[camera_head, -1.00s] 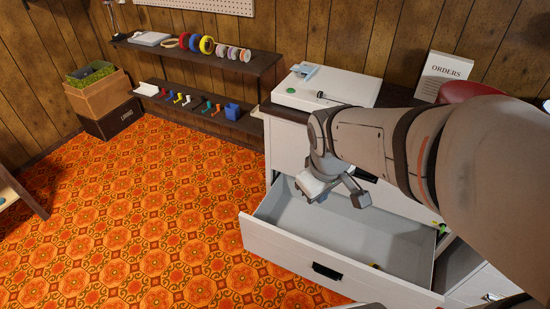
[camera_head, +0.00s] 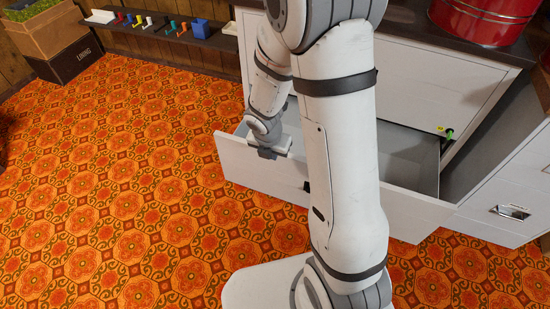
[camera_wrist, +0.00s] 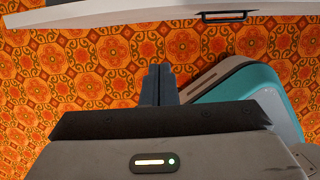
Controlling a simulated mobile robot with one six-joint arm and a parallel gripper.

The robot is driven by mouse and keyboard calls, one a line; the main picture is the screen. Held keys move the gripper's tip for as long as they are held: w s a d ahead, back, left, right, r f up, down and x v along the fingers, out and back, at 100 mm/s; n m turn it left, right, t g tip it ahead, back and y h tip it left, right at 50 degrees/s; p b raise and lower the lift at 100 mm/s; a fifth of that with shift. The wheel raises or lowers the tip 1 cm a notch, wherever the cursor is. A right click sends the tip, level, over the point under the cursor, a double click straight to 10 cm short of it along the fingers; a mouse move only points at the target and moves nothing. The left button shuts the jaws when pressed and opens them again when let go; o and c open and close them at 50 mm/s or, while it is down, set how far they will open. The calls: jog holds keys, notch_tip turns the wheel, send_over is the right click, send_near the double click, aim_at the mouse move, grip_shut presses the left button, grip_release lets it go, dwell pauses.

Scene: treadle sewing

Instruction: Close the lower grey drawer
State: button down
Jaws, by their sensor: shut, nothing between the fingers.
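The lower grey drawer (camera_head: 238,160) is pulled out from the white cabinet (camera_head: 440,80). Its interior is partly visible to the right of my arm, and my arm hides the middle of it. In the wrist view the drawer's pale front (camera_wrist: 110,15) runs across the top, with its dark handle (camera_wrist: 228,15) at the upper right. My gripper (camera_head: 268,153) is low, by the left part of the drawer front. It also shows in the wrist view (camera_wrist: 158,70), fingers together and empty, over the floor outside the drawer front. I cannot tell any contact.
A red tin (camera_head: 485,20) stands on the cabinet top. Another white drawer front with a metal handle (camera_head: 510,212) is at the right. A low shelf (camera_head: 190,38) with small coloured items is at the back. The patterned floor (camera_head: 110,190) at the left is clear.

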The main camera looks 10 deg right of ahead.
jog(key=w+d+f+b, duration=0.3)
jog(key=w+f+b, duration=0.2)
jog(key=f, duration=0.4)
jog(key=shift+d+b, duration=0.35)
jog(key=shift+b, duration=0.3)
